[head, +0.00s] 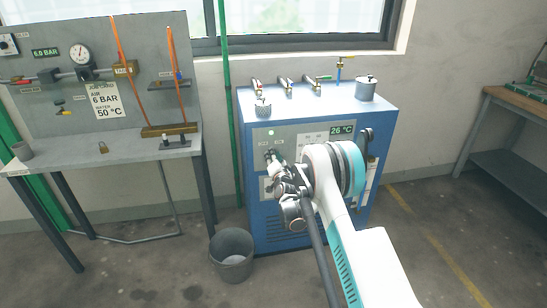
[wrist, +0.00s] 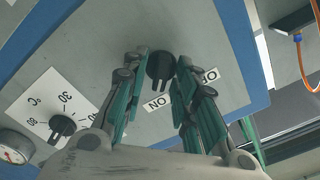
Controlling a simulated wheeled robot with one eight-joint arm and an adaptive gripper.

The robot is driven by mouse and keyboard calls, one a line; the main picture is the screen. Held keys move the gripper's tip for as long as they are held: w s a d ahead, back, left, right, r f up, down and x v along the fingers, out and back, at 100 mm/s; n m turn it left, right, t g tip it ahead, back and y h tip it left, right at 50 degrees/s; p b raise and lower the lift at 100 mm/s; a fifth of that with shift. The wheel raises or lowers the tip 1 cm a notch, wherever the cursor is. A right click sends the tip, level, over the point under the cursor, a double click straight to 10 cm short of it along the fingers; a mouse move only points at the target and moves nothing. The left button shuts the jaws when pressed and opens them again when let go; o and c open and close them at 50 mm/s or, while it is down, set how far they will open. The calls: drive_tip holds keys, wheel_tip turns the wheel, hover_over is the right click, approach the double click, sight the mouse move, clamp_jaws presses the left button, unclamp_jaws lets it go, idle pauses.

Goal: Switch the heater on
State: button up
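The heater is a blue cabinet (head: 300,105) with a grey front panel (head: 315,132). Its display (head: 341,129) reads 26 °C, and a small green light (head: 271,132) shows on the panel. In the wrist view a black rotary switch (wrist: 160,66) sits on the panel beside white labels; the nearer label (wrist: 157,104) reads NO, upside down for ON, and the other is partly hidden by a finger. My gripper (head: 272,157) is at the panel. In the wrist view its green-padded fingers (wrist: 163,62) are apart, one on each side of the switch; contact is unclear.
A temperature dial (wrist: 62,125) and a round gauge (wrist: 14,147) are on the same panel. Several taps and a metal pot (head: 366,89) are on the cabinet top. A grey bin (head: 232,255) stands on the floor at the cabinet's front left. A workbench (head: 100,152) stands left.

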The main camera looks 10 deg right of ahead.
drive_tip(key=shift+s, duration=0.1)
drive_tip(key=s, duration=1.1)
drive_tip(key=shift+s, duration=0.4)
wheel_tip(320, 180, up, 12)
drive_tip(key=s+a+r+n+g+y, duration=0.1)
drive_tip(key=s+a+n+g, duration=0.1)
drive_tip(key=s+n, duration=0.1)
drive_tip(key=s+r+n+g, duration=0.2)
drive_tip(key=s+r+g, duration=0.1)
drive_tip(key=s+r, duration=0.65)
drive_tip(key=s+d+f+n+g+h, duration=0.1)
drive_tip(key=s+n+g, duration=0.3)
drive_tip(key=s, duration=3.2)
drive_tip(key=shift+d+f+g, duration=0.2)
drive_tip(key=shift+d+g, duration=0.15)
drive_tip(key=shift+g, duration=0.65)
